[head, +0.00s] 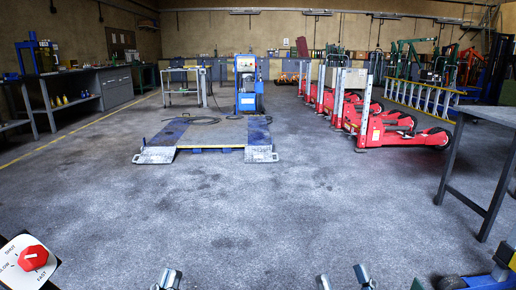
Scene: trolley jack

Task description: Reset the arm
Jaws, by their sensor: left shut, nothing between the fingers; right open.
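The tips of my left gripper (167,279) show at the bottom edge, left of centre, shut with nothing visible in them. The fingertips of my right gripper (343,279) show at the bottom edge, right of centre, apart and empty. A red knob (33,258) on a white dial plate (14,272) is at the bottom left corner; its labels include SLOW and FAST. A blue piece of equipment (484,283) with a dark wheel is cut off at the bottom right. I cannot tell whether it is the trolley jack. Neither gripper touches these things.
A dark-legged table (488,116) stands at the right. Red wheeled lifting units (400,135) stand at the mid right. A low blue-and-grey platform lift (208,136) lies ahead. A workbench (70,93) is at the left. The grey floor in the middle is clear.

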